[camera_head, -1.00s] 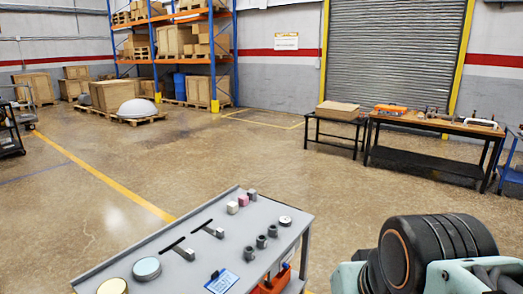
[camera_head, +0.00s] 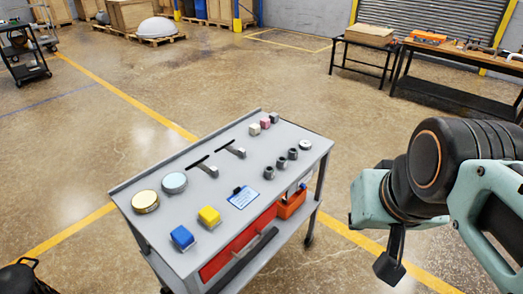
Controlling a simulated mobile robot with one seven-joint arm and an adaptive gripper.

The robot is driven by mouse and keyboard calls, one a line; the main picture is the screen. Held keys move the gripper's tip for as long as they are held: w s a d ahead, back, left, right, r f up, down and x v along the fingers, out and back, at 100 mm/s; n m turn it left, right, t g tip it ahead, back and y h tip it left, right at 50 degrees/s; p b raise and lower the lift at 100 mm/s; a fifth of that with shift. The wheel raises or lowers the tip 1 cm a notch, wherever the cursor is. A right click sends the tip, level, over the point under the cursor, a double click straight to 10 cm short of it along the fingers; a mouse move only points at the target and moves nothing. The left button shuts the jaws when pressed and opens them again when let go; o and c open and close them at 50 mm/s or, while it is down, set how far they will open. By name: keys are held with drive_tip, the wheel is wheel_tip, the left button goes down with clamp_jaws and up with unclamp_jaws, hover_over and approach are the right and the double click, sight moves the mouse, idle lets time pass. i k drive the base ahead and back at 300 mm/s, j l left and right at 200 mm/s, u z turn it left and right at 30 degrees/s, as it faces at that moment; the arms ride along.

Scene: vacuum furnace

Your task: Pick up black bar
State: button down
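A grey-topped cart (camera_head: 245,183) stands in front of me. Two thin black bars lie on its top behind the middle, the left one (camera_head: 196,161) and the right one (camera_head: 226,143), each with a grey piece at its near end. I cannot tell which is the task's black bar. My arm is at the right, apart from the cart. A dark part (camera_head: 391,262) hanging below it may be my gripper; its fingers cannot be made out.
The cart also bears round tins (camera_head: 145,201), a blue block (camera_head: 182,238), a yellow block (camera_head: 209,217), a blue label (camera_head: 243,197), small cubes (camera_head: 265,123) and grey cylinders (camera_head: 281,163). An orange bin (camera_head: 291,204) sits below. Workbenches (camera_head: 450,84) stand behind; the floor between is clear.

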sight(236, 269)
drive_tip(key=i+j+u, duration=0.1)
drive_tip(key=u, duration=0.7)
drive_tip(key=k, duration=0.1)
drive_tip(key=i, duration=0.1)
